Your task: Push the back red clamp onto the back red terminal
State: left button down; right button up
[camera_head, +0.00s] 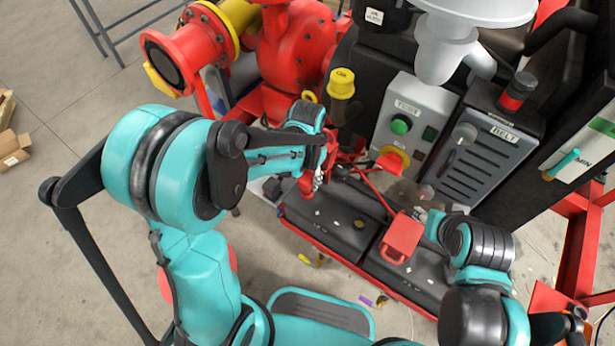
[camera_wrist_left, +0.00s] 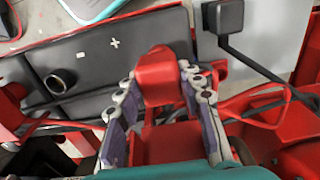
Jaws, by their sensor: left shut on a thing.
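My left gripper (camera_head: 316,180) is over the far end of the black batteries. In the left wrist view its fingers (camera_wrist_left: 161,82) stand on both sides of a red clamp (camera_wrist_left: 157,72), shut on it. The clamp's nose reaches over the edge of a black battery top (camera_wrist_left: 125,38) with a white plus mark. Whether it touches a terminal is hidden. A round metal-rimmed post (camera_wrist_left: 60,81) shows to the left on that top. In the head view another red clamp-like piece (camera_head: 402,238) sits on the nearer battery. My right gripper is not clearly visible beyond its wrist.
Red cables (camera_head: 372,190) run across the batteries (camera_head: 330,222). A red pump (camera_head: 290,50) is at the back. A black square piece on a rod (camera_wrist_left: 226,17) is close to my left fingers.

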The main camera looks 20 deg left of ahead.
pick_arm(q)
jog(key=shift+f+b, duration=1)
jog(key=shift+f, duration=0.25)
jog(key=c, duration=0.9)
grip_release()
notch_tip(320, 180, up, 12)
jog(key=shift+r, duration=0.1)
